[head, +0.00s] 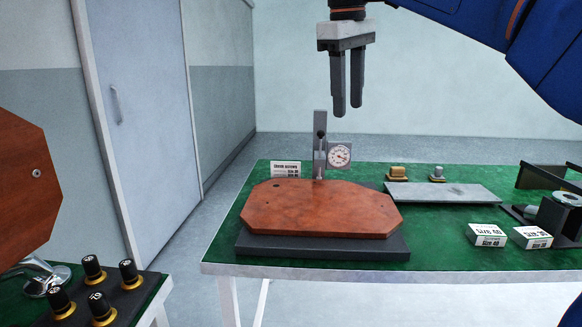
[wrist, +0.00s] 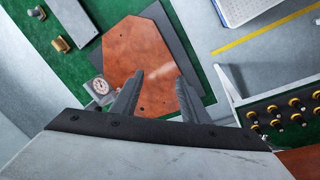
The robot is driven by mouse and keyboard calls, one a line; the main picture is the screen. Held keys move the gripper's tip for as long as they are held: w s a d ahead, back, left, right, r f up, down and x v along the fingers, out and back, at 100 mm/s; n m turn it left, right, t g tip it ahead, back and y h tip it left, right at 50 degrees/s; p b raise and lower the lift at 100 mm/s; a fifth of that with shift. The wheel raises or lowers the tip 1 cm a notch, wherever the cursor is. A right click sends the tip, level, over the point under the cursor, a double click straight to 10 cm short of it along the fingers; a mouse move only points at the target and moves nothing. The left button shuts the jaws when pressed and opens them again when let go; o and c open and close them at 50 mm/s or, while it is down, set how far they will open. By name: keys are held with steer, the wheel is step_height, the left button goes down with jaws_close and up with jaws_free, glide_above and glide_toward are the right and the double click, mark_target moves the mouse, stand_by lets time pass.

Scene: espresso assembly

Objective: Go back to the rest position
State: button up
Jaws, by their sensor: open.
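My gripper (head: 348,108) hangs in the air above the back of the green table, with its fingers pointing down. Its two fingers are apart and nothing is between them. In the wrist view the gripper (wrist: 158,76) also shows empty, over the brown wooden panel. This panel (head: 320,208) is eight-sided and lies flat on a dark base plate (head: 320,248). It also shows in the wrist view (wrist: 135,50). A grey upright stand with a dial gauge (head: 340,155) is at the panel's back edge, below the gripper and apart from it.
A grey plate (head: 440,193), small brass and metal parts (head: 397,172) and white size-labelled boxes (head: 487,235) are on the table's right side. A second table at lower left holds several black-and-gold knobs (head: 92,268). The air around the gripper is clear.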

steer(key=s+d+f+m+t+y, duration=0.1)
steer(key=s+d+f+m, duration=0.1)
steer(key=s+d+f, duration=0.5)
steer(key=s+d+f+m, duration=0.25)
steer(key=d+f, duration=0.25)
steer(key=f, duration=0.5)
steer(key=s+d+f+m, duration=0.1)
steer(key=s+f, duration=0.3)
steer(key=f, duration=0.4)
steer(key=s+d+f+m+t, duration=0.1)
steer(key=s+d+f+m, duration=0.1)
steer(key=s+f, duration=0.3)
steer(key=s+d+f+m, duration=0.2)
steer(key=s+f, duration=0.2)
steer(key=f, duration=0.6)
steer(key=shift+s+d+f+t, duration=0.2)
steer(key=shift+s+f+t, duration=0.1)
steer(key=shift+s, duration=0.05)
